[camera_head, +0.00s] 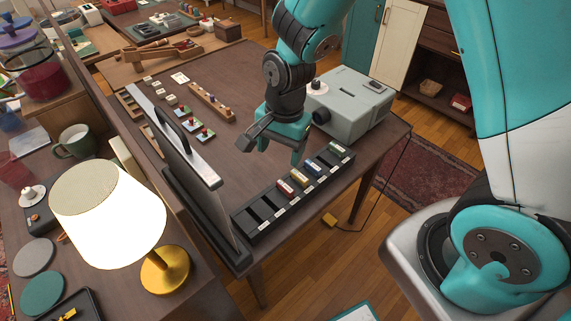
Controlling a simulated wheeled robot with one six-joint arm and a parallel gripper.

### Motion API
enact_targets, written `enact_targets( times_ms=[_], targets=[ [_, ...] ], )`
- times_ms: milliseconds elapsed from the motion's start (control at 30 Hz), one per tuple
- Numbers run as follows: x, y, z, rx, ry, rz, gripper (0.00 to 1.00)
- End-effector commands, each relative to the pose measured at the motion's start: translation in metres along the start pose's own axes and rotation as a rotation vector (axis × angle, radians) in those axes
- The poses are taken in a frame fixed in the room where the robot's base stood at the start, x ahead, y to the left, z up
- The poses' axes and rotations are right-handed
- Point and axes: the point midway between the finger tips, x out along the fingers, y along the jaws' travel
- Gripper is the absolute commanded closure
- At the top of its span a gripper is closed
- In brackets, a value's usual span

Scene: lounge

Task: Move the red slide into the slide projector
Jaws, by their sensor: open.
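The red slide (284,188) stands in a slot of the black slide rack (244,222) along the table's front edge. A yellow slide (299,178), a blue slide (313,168) and a green slide (337,150) stand in the same rack to its right. The grey slide projector (352,110) stands behind the rack's right end, its lens facing left and a dark slot in its top. My gripper (269,151) is open and empty, above the table behind the rack, left of the projector. It appears apart from the slides.
A tall flat panel (190,165) with a handle stands left of the rack. A lit lamp (108,215) is on the left-hand surface. Small pieces with knobs (196,129) and a wooden peg strip (211,101) lie behind. A cable hangs at the table's right edge.

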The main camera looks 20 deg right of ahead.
Motion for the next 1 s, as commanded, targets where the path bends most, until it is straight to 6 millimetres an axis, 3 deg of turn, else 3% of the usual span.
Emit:
enact_targets(
  times_ms=[33,100,200,567,1000],
  targets=[
    [0.023,0.001,-0.009,0.092,0.017,0.024,0.30],
    [0.045,0.001,-0.019,0.206,0.044,0.040,0.30],
    [0.064,0.002,-0.028,0.309,0.072,0.051,0.30],
    [0.089,0.004,-0.033,0.358,0.085,0.053,0.30],
    [0.142,0.008,-0.036,0.357,0.084,0.054,0.30]
  ],
)
